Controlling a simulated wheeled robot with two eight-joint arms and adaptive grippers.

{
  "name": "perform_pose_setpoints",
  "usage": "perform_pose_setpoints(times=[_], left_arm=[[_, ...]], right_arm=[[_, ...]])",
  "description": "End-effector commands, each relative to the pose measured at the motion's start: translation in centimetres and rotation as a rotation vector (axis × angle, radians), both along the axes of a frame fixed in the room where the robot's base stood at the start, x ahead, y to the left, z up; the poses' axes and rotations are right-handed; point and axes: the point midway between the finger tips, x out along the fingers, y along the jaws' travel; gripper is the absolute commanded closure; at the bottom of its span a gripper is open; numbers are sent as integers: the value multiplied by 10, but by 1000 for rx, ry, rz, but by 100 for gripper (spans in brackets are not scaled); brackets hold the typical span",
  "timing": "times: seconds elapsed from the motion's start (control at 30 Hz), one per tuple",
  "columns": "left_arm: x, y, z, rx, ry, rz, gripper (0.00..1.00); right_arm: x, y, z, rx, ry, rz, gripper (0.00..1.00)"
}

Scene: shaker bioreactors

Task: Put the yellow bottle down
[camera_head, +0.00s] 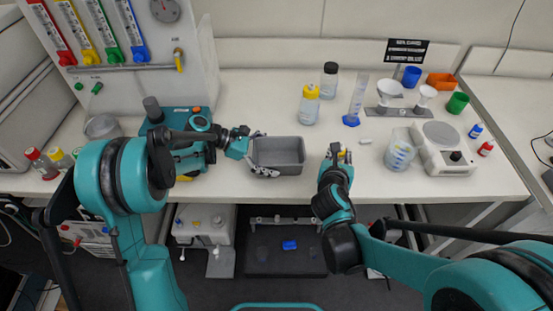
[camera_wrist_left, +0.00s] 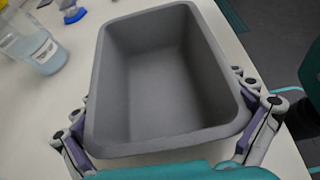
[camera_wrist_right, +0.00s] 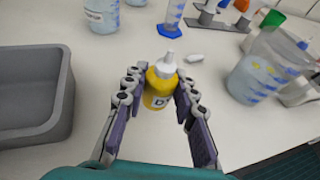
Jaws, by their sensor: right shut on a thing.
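The yellow bottle (camera_wrist_right: 160,84) has a white nozzle and a dark-lettered label. In the right wrist view it stands between the fingers of my right gripper (camera_wrist_right: 157,100), which is shut on it. In the head view the bottle (camera_head: 341,154) is a small patch, mostly hidden by my right gripper (camera_head: 338,156) above the bench's front part. I cannot tell whether its base touches the bench. My left gripper (camera_head: 258,152) is open, its fingers spread on either side of a grey bin (camera_wrist_left: 100,95). The bin is empty and sits on the bench left of the bottle.
The white bench (camera_head: 340,190) is clear just around the bottle. A small white piece (camera_wrist_right: 195,58) lies behind it. A beaker (camera_head: 399,150) and a balance-like device (camera_head: 442,152) stand to the right. A yellow-capped bottle (camera_head: 310,106) and a blue-based cylinder (camera_head: 355,103) stand behind.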

Motion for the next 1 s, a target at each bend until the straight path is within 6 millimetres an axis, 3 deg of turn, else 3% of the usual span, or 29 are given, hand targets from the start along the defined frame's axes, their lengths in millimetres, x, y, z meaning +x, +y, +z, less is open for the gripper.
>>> perform_pose_setpoints(times=[0.27,0.37,0.47,0.6,0.8,0.9,1.0], left_arm=[[0,0,0,1,0,0,24],[0,0,-1,1,0,-1,24],[0,0,-1,2,0,-1,24],[0,0,-1,2,0,-1,24],[0,0,-1,2,0,-1,24],[0,0,-1,2,0,-1,24],[0,0,-1,3,1,0,24]], right_arm=[[1,1,0,1,1,1,96],[6,13,3,1,8,2,96],[16,40,12,2,21,0,96],[27,94,37,0,33,-19,96],[25,156,76,-2,14,-54,96],[22,171,88,-1,5,-66,96],[20,177,84,0,-2,-73,96]])
